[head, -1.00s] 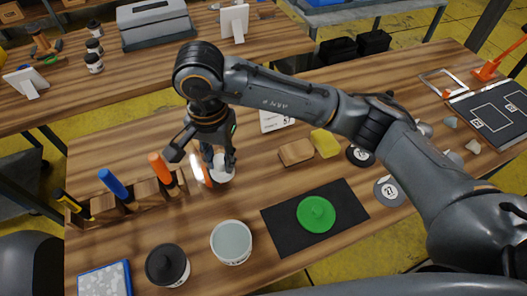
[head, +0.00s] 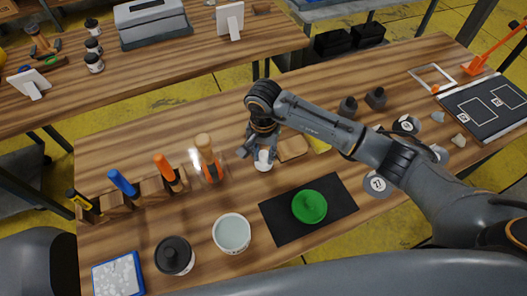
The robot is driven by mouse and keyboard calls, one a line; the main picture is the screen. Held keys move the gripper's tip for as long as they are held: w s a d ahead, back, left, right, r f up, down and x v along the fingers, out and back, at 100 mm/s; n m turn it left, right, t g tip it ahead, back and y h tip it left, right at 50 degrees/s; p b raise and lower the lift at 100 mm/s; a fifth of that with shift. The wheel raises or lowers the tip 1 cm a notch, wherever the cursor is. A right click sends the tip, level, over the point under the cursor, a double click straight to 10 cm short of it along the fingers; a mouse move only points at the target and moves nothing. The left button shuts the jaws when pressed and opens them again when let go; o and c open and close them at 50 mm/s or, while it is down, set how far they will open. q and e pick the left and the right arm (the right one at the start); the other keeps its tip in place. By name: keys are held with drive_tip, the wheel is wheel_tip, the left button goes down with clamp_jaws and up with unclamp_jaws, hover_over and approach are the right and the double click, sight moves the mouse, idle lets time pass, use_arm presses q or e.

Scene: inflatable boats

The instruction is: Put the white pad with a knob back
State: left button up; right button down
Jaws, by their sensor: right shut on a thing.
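My right gripper (head: 258,150) points down over the middle of the wooden table (head: 340,100). It is shut on the white pad (head: 264,160), a small white piece showing under the fingers. The fingers hide its knob and most of its top. I cannot tell whether its underside touches the table. A green round pad with a knob (head: 309,206) lies on a black mat (head: 275,230), in front of and to the right of the gripper. My left gripper is not in view.
A wooden-handled tool (head: 207,158) stands just left of the gripper. A tool rack (head: 148,190) with coloured handles is farther left. A tan block (head: 292,149) sits close on the right. A pale open tub (head: 232,234) and black-lidded jar (head: 174,256) stand in front.

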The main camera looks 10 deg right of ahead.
sight(263, 154)
drive_tip(key=shift+f, duration=0.55)
drive_tip(key=c, duration=1.1)
unclamp_jaws()
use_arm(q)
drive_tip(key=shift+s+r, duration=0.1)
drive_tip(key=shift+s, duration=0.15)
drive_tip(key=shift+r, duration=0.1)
use_arm(e)
drive_tip(key=shift+r, duration=0.25)
wheel_tip(263, 154, up, 11)
drive_tip(key=b, duration=0.3)
drive_tip(key=shift+f, duration=0.2)
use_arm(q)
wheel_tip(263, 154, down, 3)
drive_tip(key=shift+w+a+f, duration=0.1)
use_arm(e)
drive_tip(key=shift+r, duration=0.6)
